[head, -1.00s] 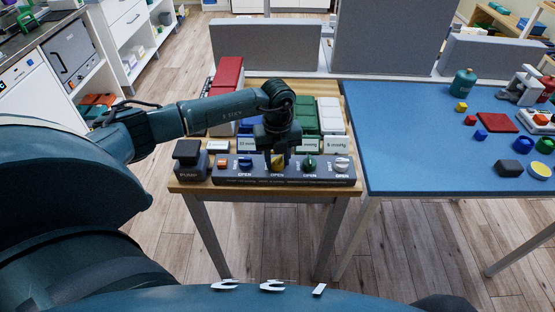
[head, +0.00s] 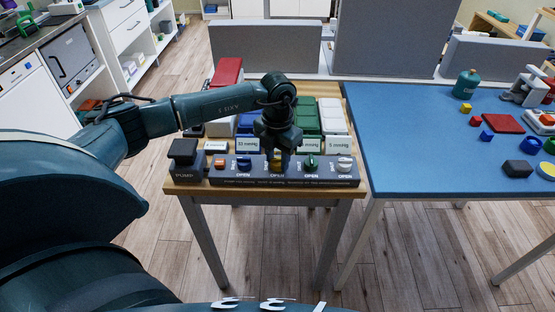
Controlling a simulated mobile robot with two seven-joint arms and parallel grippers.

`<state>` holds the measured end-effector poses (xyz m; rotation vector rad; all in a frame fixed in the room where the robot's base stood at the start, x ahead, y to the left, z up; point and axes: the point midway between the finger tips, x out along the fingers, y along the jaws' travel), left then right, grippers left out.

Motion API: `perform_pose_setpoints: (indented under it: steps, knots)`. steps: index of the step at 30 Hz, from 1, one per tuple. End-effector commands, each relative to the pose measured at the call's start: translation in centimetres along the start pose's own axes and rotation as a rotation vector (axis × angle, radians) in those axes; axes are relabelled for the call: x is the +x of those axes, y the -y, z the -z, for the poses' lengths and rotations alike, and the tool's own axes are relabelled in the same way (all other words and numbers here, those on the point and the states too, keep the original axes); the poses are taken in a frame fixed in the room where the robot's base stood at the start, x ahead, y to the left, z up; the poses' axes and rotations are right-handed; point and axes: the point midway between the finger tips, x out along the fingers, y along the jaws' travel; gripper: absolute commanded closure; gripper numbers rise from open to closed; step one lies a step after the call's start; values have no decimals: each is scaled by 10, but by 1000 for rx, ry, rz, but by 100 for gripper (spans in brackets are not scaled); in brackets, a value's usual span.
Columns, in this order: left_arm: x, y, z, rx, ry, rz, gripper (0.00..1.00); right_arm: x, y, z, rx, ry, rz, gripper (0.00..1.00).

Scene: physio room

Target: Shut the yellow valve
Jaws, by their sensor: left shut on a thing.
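My left gripper (head: 277,156) points down from above and is shut on the yellow valve. The fingers hide much of the knob, so its exact angle is hard to read. My right gripper is not in view.
A black pump box (head: 184,152) stands at the panel's left. A blue-topped table (head: 410,150) adjoins on the right.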

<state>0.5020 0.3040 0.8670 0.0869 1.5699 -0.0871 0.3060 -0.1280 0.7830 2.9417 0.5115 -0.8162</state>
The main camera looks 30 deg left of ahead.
Motion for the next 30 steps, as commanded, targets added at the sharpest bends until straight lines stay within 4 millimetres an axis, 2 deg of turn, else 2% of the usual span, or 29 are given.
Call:
perform_pose_setpoints:
  steps: [9, 25, 26, 30]
  knots:
    - [-1, 0, -1, 118, 4, -1, 89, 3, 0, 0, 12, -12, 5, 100]
    - [-2, 0, -1, 141, 4, -1, 89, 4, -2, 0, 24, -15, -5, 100]
    - [-2, 0, -1, 141, 4, -1, 66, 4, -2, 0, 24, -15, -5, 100]
    - [-1, 0, -1, 141, 3, -1, 54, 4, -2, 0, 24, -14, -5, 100]
